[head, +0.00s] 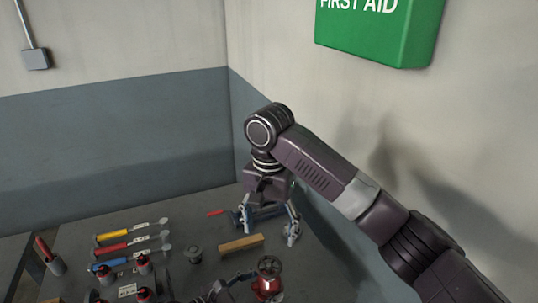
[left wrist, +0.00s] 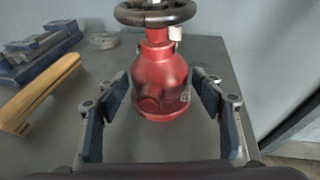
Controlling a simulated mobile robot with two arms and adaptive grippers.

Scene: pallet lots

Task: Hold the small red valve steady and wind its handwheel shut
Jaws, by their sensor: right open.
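The small red valve (head: 268,284) stands upright near the bottom of the head view, its dark handwheel (head: 269,265) on top. In the left wrist view the red valve body (left wrist: 160,80) is between the fingers, with the handwheel (left wrist: 156,13) partly cut off by the top edge. My left gripper (left wrist: 162,82) is open, with a gap on each side of the body. In the head view it is low, left of the valve, and partly cut off. My right gripper (head: 269,226) is open and empty, pointing down behind the valve.
A wooden block (head: 240,243) lies left of the valve. A blue tool (left wrist: 38,52) lies behind it, partly under my right gripper. A grey round part (head: 195,253) and several coloured-handled tools (head: 125,246) lie further left. Walls close off the back and right.

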